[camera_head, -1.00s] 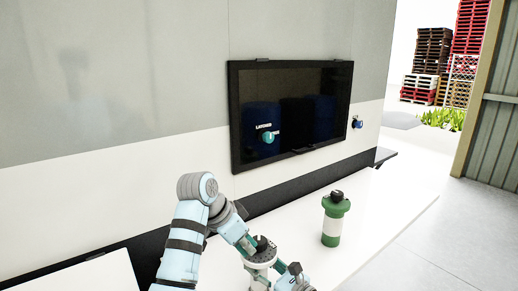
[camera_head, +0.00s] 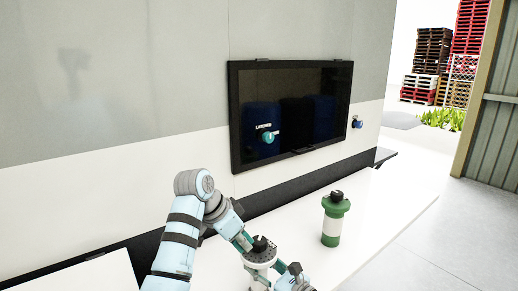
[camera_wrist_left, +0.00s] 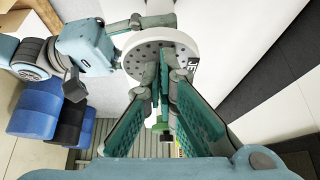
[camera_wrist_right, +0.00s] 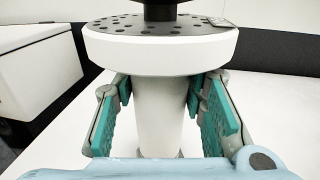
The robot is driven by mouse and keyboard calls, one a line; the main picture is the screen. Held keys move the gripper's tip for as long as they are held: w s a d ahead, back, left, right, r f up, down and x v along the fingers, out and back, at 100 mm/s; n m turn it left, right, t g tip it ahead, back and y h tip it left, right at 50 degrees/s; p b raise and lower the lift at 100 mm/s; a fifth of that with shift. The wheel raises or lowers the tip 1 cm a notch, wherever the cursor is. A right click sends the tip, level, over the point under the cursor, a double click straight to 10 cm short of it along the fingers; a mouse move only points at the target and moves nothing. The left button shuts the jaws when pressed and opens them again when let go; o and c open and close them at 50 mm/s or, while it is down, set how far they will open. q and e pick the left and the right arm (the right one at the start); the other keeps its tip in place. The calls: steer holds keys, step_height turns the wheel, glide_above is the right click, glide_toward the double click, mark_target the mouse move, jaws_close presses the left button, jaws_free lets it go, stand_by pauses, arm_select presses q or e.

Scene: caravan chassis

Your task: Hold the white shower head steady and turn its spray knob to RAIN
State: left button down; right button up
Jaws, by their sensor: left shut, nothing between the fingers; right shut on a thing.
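The white shower head (camera_head: 258,278) stands upright at the bottom centre of the head view, partly hidden by my grippers. Its round face has many small holes and a dark knob (camera_head: 261,244) on top. My right gripper (camera_wrist_right: 164,112) is shut around its white neck (camera_wrist_right: 160,125), below the disc (camera_wrist_right: 158,50). My left gripper (camera_wrist_left: 165,88) is shut and empty over the disc (camera_wrist_left: 184,44), close to the knob. I cannot tell whether it touches the knob. A label reading "JE", partly cut off (camera_wrist_left: 192,68), shows at the disc's edge.
The surface at right is clear.

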arm_select(q)
steer(key=shift+w+a, duration=0.3)
steer(key=shift+w, duration=0.25)
steer(key=shift+w, duration=0.15)
steer(key=shift+a, duration=0.1)
step_height(320, 180, up, 6)
steer(key=shift+a, duration=0.3)
stand_by(0.4)
steer(key=shift+s, duration=0.2)
